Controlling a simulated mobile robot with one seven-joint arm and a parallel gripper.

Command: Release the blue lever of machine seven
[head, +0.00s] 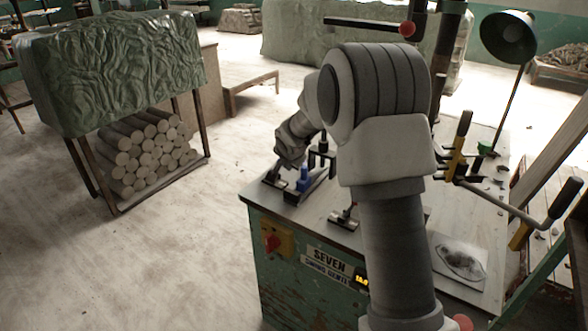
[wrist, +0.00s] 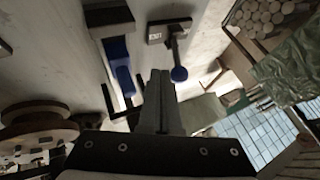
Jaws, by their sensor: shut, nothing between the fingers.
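Machine seven is the worn green bench with the "SEVEN" plate (head: 329,258) on its front and a pale top. In the head view my gripper (head: 284,165) is low over the top's left corner, and the knob is not clearly visible there.
A blue block (head: 304,178) on a dark clamp stands beside my gripper; it also shows in the wrist view (wrist: 121,66). A red switch (head: 272,242) is on the bench front. Another small lever (head: 344,217) stands nearer the middle. A rack of logs (head: 150,155) stands left, with clear floor between.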

